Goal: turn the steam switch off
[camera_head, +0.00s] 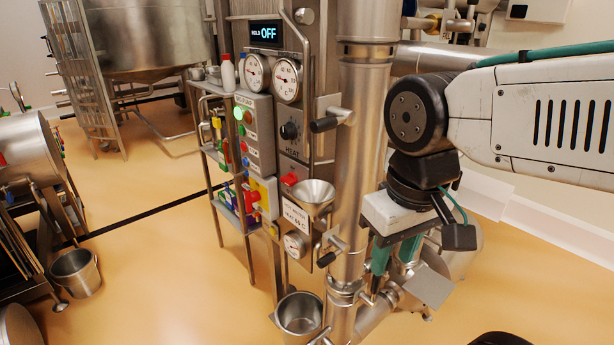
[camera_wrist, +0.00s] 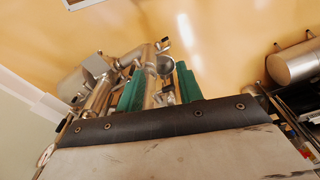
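The control panel (camera_head: 256,140) stands left of the steel column in the head view. A red handle (camera_head: 289,179) sits below that knob. I cannot tell which control is the steam switch; the small labels are unreadable. My gripper (camera_head: 394,262) hangs to the right of the column, fingers down, apart from the panel. In the wrist view, the green fingers of my gripper (camera_wrist: 160,82) are spread with no object held between them.
The steel column (camera_head: 358,150) stands between my gripper and the panel. A funnel (camera_head: 312,195) juts out beside it. A display (camera_head: 266,33) reads HOLD OFF above two gauges. A bucket (camera_head: 299,314) is below. Open floor (camera_head: 170,270) lies to the left.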

